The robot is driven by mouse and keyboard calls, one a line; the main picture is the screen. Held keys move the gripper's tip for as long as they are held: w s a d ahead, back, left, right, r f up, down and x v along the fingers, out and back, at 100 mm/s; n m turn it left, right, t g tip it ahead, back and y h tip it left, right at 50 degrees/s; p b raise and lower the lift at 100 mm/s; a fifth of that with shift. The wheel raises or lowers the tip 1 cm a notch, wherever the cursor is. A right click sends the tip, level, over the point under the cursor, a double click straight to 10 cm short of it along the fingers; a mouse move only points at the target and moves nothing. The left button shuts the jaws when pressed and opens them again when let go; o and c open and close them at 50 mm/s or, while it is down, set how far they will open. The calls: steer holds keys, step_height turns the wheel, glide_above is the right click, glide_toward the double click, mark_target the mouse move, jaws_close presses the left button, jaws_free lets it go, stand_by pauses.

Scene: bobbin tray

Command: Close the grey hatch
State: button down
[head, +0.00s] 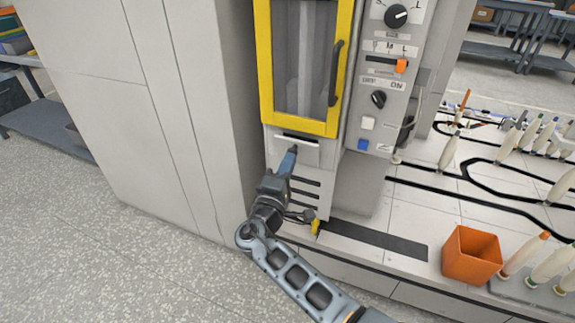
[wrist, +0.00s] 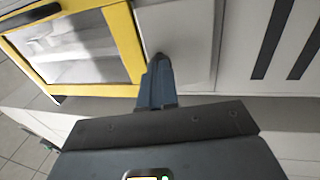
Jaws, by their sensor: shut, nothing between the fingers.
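The grey hatch (head: 309,155) is a small light grey panel on the machine front, just under the yellow-framed door. A thin dark line runs along its upper part; I cannot tell whether it stands a little open. In the wrist view the hatch (wrist: 190,45) is the plain panel right of the yellow frame. My gripper (head: 293,151) is shut and empty, its blue-grey fingertips over the hatch's middle. In the wrist view the fingertips (wrist: 159,62) are at or very near its face; contact cannot be told. They hide part of the panel.
The yellow-framed glass door (head: 330,128) with a dark handle is above the hatch. A control panel (head: 384,100) with knobs and buttons is to its right. Dark vent slots lie below. An orange bin (head: 470,256) and several bobbins stand on the right. A tall grey cabinet (head: 140,110) is left.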

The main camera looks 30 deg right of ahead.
steer(key=r+p, duration=0.1)
steer(key=g+y+p, duration=0.1)
steer(key=p, duration=0.1)
steer(key=shift+w+d+r, duration=0.3)
steer(key=shift+d+r, duration=0.05)
steer(key=shift+w+d+r+b, duration=0.2)
steer(key=shift+w+d+b, duration=0.1)
steer(key=shift+d, duration=0.1)
